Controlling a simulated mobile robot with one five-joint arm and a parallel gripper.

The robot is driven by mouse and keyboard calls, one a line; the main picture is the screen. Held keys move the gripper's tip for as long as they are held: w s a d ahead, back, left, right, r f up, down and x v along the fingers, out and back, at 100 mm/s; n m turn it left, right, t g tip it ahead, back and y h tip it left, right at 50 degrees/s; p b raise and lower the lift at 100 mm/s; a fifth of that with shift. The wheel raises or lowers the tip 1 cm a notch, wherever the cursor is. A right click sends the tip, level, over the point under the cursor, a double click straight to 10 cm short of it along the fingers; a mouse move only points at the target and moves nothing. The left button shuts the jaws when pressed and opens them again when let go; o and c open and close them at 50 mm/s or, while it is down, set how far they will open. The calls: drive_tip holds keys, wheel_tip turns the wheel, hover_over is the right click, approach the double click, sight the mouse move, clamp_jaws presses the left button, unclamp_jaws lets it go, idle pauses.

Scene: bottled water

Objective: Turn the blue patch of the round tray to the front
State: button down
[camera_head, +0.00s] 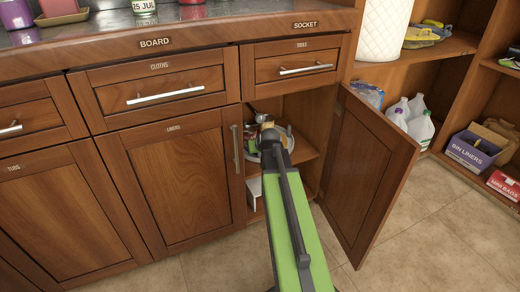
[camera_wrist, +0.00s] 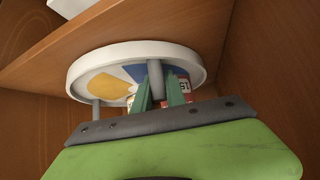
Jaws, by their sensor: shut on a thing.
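The round tray (camera_head: 251,157) has a white rim and sits on the shelf inside the open cabinet. In the wrist view, which looks upside down, the tray (camera_wrist: 88,62) shows a yellow patch (camera_wrist: 106,86) and a blue patch (camera_wrist: 178,71). My gripper (camera_wrist: 160,88) has green fingers closed around a grey upright peg (camera_wrist: 155,73) on the tray. A second grey peg (camera_wrist: 97,110) stands apart. In the head view my arm hides much of the tray.
A can with a red and white label (camera_wrist: 187,88) stands on the tray close to my fingers. The cabinet door (camera_head: 368,175) is open to the right. The shelf (camera_wrist: 140,35) and side walls enclose the tray. A white item (camera_head: 254,190) sits below the shelf.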

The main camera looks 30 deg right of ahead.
drive_tip(key=shift+d, duration=0.1)
drive_tip(key=c, duration=1.4)
unclamp_jaws()
drive_tip(key=shift+o, duration=0.2)
drive_tip(key=shift+r, duration=0.1)
